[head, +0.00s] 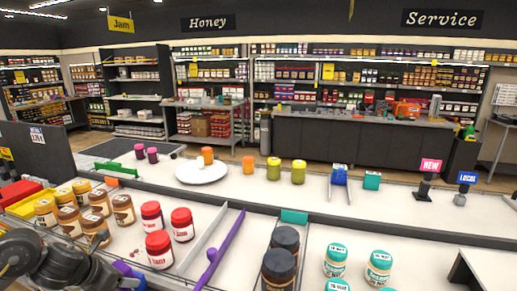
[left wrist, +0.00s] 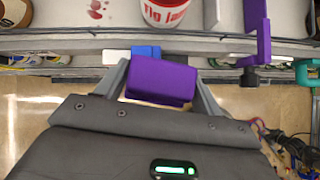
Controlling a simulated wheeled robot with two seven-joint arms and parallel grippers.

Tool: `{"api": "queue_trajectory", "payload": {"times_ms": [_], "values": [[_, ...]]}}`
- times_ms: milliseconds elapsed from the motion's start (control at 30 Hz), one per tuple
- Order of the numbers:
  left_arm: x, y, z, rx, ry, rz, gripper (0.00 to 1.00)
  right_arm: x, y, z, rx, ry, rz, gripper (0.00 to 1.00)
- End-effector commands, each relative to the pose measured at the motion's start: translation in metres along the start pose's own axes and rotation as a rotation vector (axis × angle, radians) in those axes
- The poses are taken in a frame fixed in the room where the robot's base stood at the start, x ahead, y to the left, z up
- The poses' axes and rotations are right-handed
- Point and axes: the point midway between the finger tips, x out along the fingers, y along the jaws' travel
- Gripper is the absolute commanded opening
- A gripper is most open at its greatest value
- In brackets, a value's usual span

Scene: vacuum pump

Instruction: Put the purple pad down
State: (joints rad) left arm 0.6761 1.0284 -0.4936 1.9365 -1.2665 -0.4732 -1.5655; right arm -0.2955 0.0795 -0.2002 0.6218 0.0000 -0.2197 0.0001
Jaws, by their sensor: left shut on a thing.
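The purple pad (left wrist: 162,80) is a small block held between the two grey fingers of my left gripper (left wrist: 163,66) in the left wrist view. In the head view the gripper (head: 132,276) is at the lower left, and a bit of the purple pad (head: 122,268) shows there. The pad appears in front of the shelf's edge, below a jar with a red label (left wrist: 168,12) in the wrist view; I cannot tell whether it touches anything. My right gripper is in neither view.
Red-lidded jars (head: 159,249) stand on the shelf just beyond the gripper. A purple divider (head: 218,253) stands to their right, then dark-lidded jars (head: 279,268). Brown jars (head: 97,228) crowd the left. A white plate (head: 202,173) lies on the strip behind.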

Motion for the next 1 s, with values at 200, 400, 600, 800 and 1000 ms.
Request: {"api": "queue_trajectory", "payload": {"times_ms": [200,400,600,800,1000], "values": [[0.003,-0.084,-0.002,0.175,-0.019,-0.131,0.31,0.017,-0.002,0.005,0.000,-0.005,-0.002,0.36],[-0.006,-0.168,-0.020,0.374,-0.036,-0.286,0.31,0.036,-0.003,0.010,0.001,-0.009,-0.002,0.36],[-0.013,-0.200,-0.029,0.480,-0.044,-0.370,0.31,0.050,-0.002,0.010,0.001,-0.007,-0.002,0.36],[-0.014,-0.198,-0.020,0.485,-0.045,-0.376,0.31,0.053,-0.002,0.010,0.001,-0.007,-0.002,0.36],[-0.011,-0.198,-0.021,0.471,-0.041,-0.369,0.31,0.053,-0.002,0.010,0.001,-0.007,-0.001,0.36]]}}
